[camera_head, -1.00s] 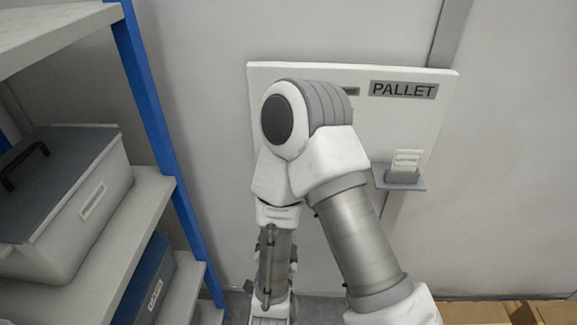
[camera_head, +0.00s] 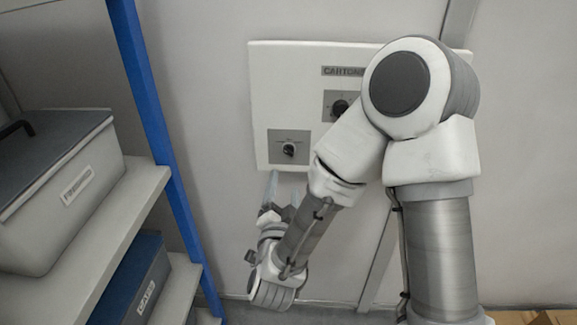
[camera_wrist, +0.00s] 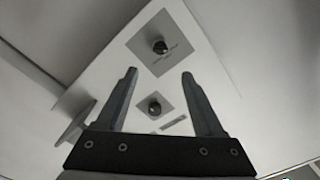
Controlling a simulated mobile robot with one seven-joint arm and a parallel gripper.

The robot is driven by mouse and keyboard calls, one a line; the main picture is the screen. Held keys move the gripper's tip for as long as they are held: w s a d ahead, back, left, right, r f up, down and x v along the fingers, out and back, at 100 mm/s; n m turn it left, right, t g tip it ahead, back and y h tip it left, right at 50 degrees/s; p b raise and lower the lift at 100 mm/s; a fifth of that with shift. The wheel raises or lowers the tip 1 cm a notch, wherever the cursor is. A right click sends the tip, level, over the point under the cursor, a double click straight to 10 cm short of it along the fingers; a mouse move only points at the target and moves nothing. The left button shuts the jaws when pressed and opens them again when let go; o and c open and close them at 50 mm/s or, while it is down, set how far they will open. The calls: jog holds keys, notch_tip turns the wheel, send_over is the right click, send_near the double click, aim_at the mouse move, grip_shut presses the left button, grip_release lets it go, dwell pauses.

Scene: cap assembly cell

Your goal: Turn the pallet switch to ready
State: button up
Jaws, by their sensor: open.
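The white wall panel (camera_head: 262,105) carries two rotary switches in the head view. One dark knob on a grey plate (camera_head: 289,150) is at its lower left; another (camera_head: 340,107) is under a CARTON label (camera_head: 343,71), partly covered by my arm. The PALLET label and any switch under it are hidden behind my arm. My gripper (camera_head: 285,188) is open below the lower-left switch, fingers pointing up. In the wrist view one knob (camera_wrist: 160,47) is just beyond the fingertips and another (camera_wrist: 155,108) shows between the fingers. Nothing is between the jaws.
A shelf unit with a blue post (camera_head: 160,130) stands at the left, holding a grey lidded bin (camera_head: 60,190) and a blue bin (camera_head: 135,283). A cardboard box (camera_head: 550,318) shows at the lower right edge. The wall between post and panel is bare.

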aim_at(289, 153)
jog(key=w, duration=1.2)
jog(key=shift+d, duration=0.25)
grip_shut()
